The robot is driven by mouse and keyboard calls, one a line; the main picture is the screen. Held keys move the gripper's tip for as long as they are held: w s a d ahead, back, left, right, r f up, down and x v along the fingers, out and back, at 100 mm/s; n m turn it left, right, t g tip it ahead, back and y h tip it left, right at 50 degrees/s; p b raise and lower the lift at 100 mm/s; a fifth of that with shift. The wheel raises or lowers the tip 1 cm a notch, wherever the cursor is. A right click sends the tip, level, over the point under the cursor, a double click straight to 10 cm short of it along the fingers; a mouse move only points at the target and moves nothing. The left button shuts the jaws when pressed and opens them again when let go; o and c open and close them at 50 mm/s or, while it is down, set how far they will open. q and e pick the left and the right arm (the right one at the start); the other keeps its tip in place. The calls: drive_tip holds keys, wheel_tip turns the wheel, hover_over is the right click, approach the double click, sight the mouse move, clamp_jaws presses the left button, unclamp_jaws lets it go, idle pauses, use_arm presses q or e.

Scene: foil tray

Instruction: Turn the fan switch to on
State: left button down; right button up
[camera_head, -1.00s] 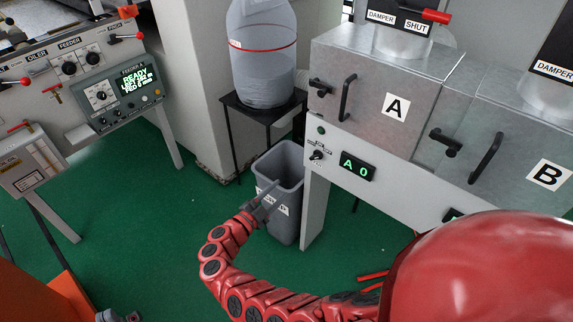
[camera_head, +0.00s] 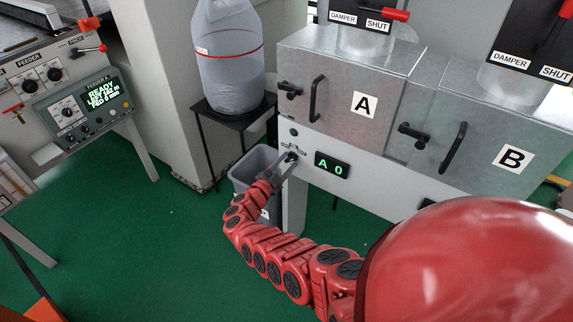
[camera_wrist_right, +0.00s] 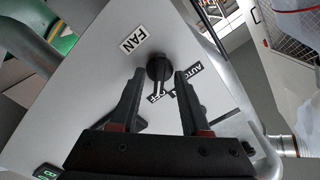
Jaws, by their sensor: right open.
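The fan switch is a small black knob (camera_wrist_right: 158,67) on the pale front panel of unit A, beneath a FAN label (camera_wrist_right: 134,40) in the right wrist view. OFF and AUTO labels lie by it; its handle appears to point toward OFF. In the head view the knob (camera_head: 291,156) is partly hidden by my right gripper (camera_head: 281,168). My right gripper (camera_wrist_right: 158,78) is open, with its fingertips on either side of the knob. I cannot tell whether they touch it. My left gripper is out of view.
A green-lit display (camera_head: 332,165) reading A 0 is right of the switch. The grey bin (camera_head: 243,172) stands below. Metal box A (camera_head: 340,92) with black handles is above. A black stand (camera_head: 234,114) carries a large bag on the left.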

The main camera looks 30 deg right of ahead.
clamp_jaws()
idle(0.5)
drive_tip(key=shift+f+m+b, duration=0.15)
drive_tip(key=shift+m+b, duration=4.25)
drive_tip(key=shift+b, duration=0.95)
